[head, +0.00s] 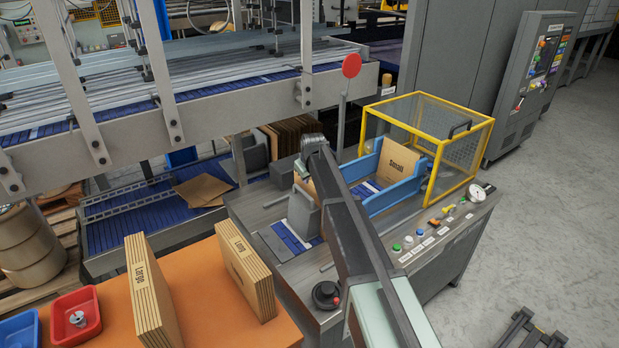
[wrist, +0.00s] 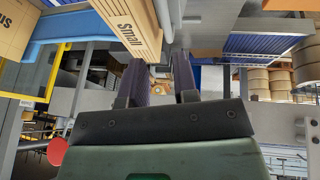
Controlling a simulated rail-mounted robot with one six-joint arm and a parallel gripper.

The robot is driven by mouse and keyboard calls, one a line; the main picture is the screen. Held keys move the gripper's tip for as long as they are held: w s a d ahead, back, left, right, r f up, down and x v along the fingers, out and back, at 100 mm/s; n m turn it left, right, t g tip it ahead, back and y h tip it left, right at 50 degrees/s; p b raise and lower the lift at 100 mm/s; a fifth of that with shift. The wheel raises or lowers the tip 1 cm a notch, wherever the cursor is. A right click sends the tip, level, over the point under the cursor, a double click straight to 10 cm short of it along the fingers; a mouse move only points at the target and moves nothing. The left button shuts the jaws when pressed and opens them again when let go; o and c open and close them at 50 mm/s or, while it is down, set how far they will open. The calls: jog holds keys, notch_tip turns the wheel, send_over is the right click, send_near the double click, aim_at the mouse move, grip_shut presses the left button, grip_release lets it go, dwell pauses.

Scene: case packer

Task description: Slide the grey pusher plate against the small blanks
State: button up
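The grey pusher plate (head: 302,216) stands upright on the machine's deck, left of the blue-walled magazine. It appears in the wrist view as a grey edge (wrist: 168,20) close beside the small blanks. The small blanks (wrist: 130,22) stand as a stack in the wrist view; in the head view only a brown part (head: 303,184) shows past my arm. I cannot tell whether plate and blanks touch. My gripper (wrist: 158,82) is open, with a clear gap between its two dark fingers and nothing in it. In the head view it is near the blanks and plate, mostly hidden by my arm.
A single small blank (head: 397,162) stands between the blue walls (head: 395,194), beside the yellow-framed guard (head: 440,105). Large blanks (head: 150,290) stand on the orange table (head: 205,285). A red round paddle (head: 351,65) rises on a post behind my arm. Buttons line the machine's front.

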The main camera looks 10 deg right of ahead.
aim_at(306, 194)
jog(key=b+x, duration=0.6)
jog(key=x, duration=0.1)
jog(key=b+x, duration=0.4)
jog(key=shift+s+a+f, duration=0.2)
jog(key=shift+f, duration=0.15)
jog(key=shift+r, duration=0.2)
grip_shut()
